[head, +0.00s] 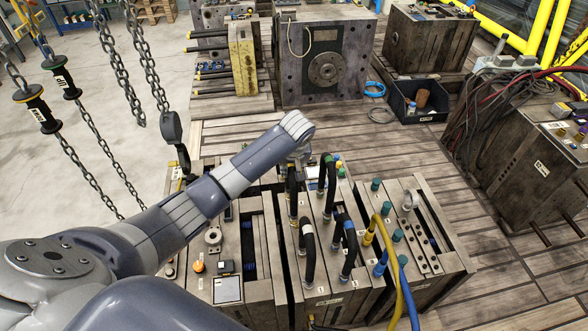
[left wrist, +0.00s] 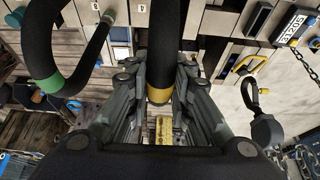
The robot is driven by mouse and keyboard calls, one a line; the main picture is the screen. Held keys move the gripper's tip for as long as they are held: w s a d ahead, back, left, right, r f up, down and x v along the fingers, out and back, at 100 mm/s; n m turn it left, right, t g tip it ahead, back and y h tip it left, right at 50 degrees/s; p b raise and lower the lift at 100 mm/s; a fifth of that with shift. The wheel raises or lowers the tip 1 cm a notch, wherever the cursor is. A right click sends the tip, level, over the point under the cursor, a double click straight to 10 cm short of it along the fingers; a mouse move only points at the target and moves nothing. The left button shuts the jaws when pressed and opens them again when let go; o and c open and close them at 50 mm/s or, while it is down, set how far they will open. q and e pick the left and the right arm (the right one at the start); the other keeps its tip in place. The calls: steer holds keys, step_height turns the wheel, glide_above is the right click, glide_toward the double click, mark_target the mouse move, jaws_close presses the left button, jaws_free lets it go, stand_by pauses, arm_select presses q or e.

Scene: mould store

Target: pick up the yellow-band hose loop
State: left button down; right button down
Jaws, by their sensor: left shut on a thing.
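The yellow-band hose loop (left wrist: 161,50) is a thick black hose with a yellow band low on it. In the left wrist view it stands between the fingers of my left gripper (left wrist: 160,82), which is shut on it. In the head view my left gripper (head: 297,160) is at the end of my arm, above the back of the mould block (head: 265,265). There a black hose (head: 292,192) shows below it, but its band cannot be made out. How far the loop is raised cannot be told. My right gripper is not in view.
A green-band hose (head: 330,180) stands close to the right of my gripper, with a blue-band hose (head: 349,250) and white-band hose (head: 309,255) nearer. Yellow (head: 398,268) and blue (head: 412,300) hoses stand further right. A chain with hook (head: 172,128) hangs left of the gripper.

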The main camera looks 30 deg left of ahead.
arm_select(q)
steer(key=s+a+r+b, duration=0.1)
steer(key=s+a, duration=0.1)
steer(key=s, duration=1.2)
steer(key=shift+s+r, duration=0.15)
steer(key=shift+r, duration=0.1)
steer(key=shift+f, duration=0.1)
